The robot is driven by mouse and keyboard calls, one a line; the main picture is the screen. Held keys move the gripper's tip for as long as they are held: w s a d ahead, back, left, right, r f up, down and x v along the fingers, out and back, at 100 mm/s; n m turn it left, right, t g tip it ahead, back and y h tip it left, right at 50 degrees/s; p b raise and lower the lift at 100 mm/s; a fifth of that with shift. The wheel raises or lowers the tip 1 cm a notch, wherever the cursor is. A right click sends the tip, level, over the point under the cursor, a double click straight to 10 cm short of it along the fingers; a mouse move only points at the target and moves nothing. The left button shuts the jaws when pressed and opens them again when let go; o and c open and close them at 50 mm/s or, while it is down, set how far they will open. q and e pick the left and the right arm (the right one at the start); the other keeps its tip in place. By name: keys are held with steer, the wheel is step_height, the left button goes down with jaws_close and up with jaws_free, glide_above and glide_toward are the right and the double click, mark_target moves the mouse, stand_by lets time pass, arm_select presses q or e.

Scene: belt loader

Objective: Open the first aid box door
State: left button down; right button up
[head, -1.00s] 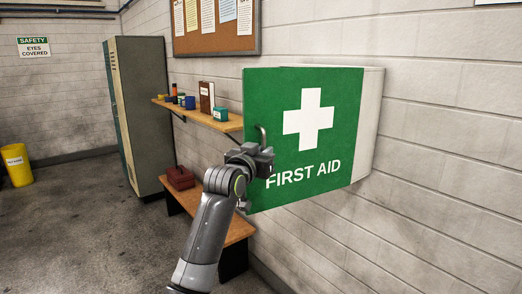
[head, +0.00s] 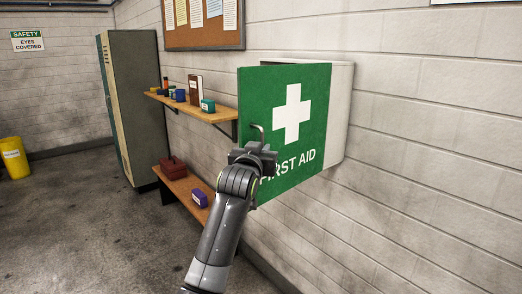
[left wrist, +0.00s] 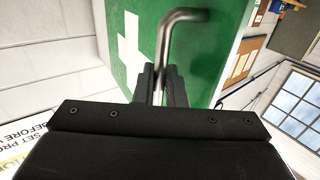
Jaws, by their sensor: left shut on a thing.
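The first aid box (head: 342,115) is a white case on the wall with a green door (head: 308,120) bearing a white cross. The door's left edge stands out from the wall, so it looks partly swung out, with its right edge by the case. The inside of the box is hidden. A bent metal handle (head: 259,129) sits near the door's left edge; it also shows in the left wrist view (left wrist: 167,42). My left gripper (head: 257,148) is shut on the handle, its black fingers on both sides of the bar in the left wrist view (left wrist: 160,88). My right gripper is not in view.
A wooden shelf (head: 205,113) with small items is on the wall left of the box. Below it is a low bench with a red toolbox (head: 173,167) and a purple box (head: 200,197). A locker (head: 140,110) stands farther back.

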arm_select(q)
steer(key=shift+r, duration=0.2)
steer(key=c, duration=1.7)
jaws_free()
steer(key=shift+d, duration=0.1)
steer(key=shift+o, duration=0.4)
steer(key=shift+w+d+f, duration=0.1)
steer(key=shift+d+f, duration=0.05)
steer(key=b+v, duration=0.6)
steer(key=v, duration=1.1)
